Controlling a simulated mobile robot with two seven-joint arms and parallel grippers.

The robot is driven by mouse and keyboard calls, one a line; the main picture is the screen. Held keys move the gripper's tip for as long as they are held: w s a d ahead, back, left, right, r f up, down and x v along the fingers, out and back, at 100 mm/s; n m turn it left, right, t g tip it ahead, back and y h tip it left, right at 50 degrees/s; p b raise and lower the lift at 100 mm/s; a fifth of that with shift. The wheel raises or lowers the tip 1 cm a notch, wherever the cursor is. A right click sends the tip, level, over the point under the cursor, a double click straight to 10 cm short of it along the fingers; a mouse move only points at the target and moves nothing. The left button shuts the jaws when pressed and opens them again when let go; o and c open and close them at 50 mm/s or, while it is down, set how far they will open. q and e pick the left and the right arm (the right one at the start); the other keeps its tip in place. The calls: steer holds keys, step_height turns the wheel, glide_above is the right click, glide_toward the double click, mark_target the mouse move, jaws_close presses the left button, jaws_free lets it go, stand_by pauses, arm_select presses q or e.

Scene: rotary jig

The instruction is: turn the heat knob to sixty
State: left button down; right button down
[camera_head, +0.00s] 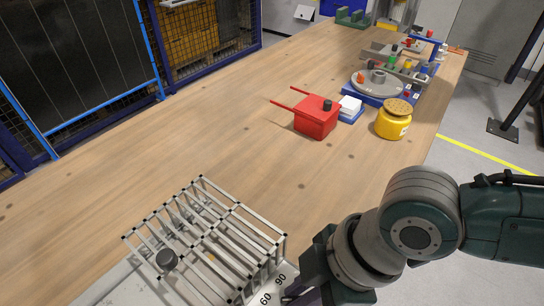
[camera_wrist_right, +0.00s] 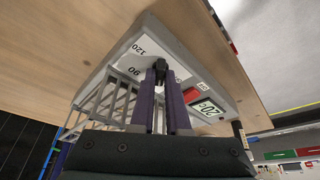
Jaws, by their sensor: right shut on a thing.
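The heat knob (camera_wrist_right: 162,70) is small and black in the right wrist view, on the sloped panel of a pale grey device (camera_wrist_right: 192,75). The purple fingers of my right gripper (camera_wrist_right: 162,80) are shut on it. Printed 120 and 90 show beside the knob; a small lit display (camera_wrist_right: 207,109) is at its right, its reading unclear. In the head view the device panel (camera_head: 265,287) shows 60 and 90 at the bottom edge. My right gripper (camera_head: 296,292) is beside these marks, and the knob is hidden there. My left gripper is not in view.
A metal wire rack (camera_head: 215,235) stands on the device, with a dark round cap (camera_head: 166,260) at its left. A red box with two handles (camera_head: 316,117), a yellow jar (camera_head: 393,120) and a round grey turntable (camera_head: 376,84) stand farther back. The middle of the table is clear.

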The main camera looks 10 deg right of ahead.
steer(key=shift+a+r+m+t+p, duration=0.1)
steer(key=shift+m+t+p, duration=0.2)
steer(key=shift+m+p, duration=0.45)
steer(key=shift+m, duration=0.25)
steer(key=c, duration=0.9)
jaws_free()
steer(key=p+v, duration=0.2)
steer(key=v, duration=0.7)
steer(key=shift+r, duration=0.35)
